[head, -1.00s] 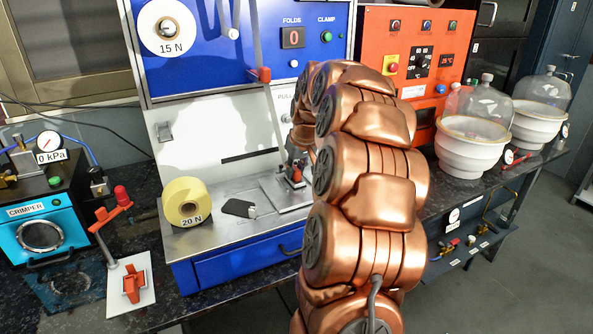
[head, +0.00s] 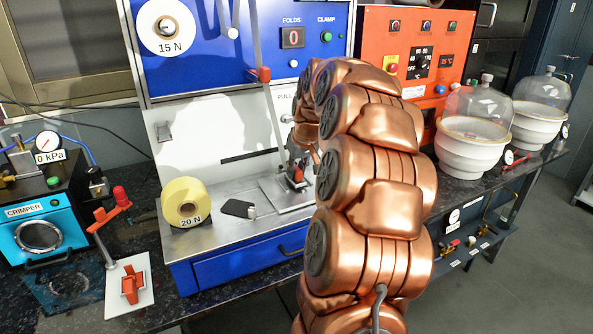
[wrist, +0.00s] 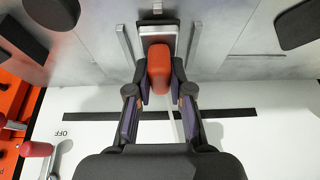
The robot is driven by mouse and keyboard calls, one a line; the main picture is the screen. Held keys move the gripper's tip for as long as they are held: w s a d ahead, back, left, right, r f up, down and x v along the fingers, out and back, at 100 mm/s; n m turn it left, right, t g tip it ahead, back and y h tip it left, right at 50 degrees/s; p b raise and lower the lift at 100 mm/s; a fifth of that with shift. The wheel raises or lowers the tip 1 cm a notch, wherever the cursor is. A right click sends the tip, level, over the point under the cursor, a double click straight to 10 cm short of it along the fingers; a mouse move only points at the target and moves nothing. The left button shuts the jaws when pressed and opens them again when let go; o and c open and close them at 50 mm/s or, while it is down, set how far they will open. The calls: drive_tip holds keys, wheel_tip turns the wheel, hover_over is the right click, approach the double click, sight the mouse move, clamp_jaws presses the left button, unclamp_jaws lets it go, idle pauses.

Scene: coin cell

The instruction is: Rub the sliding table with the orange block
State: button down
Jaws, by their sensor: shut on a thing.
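The orange block (wrist: 159,68) is between the fingertips of my gripper (wrist: 159,88) in the wrist view. It shows as a small orange spot in the head view (head: 297,176), low over the sliding table (head: 272,190), a pale metal plate on the blue machine's steel deck. In the wrist view, a dark-edged pad with a pale face (wrist: 157,27) lies just beyond the block, between two metal strips. I cannot tell whether the block touches the plate. My copper arm hides the plate's right side in the head view.
A yellow 20 N roll (head: 186,202) and a dark flat piece (head: 238,208) lie left of the plate. A red-handled lever (head: 112,218) and the blue crimper (head: 40,235) stand farther left. White bowls with glass domes (head: 473,148) stand on the right.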

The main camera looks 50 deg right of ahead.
drive_tip(key=shift+w+d+r+p, duration=0.15)
drive_tip(key=shift+r+p, duration=0.4)
drive_tip(key=shift+r, duration=1.35)
drive_tip(key=shift+w+a+r+p, duration=0.15)
drive_tip(key=shift+r+p, duration=0.35)
drive_tip(key=shift+r, duration=1.35)
drive_tip(key=shift+d, duration=0.1)
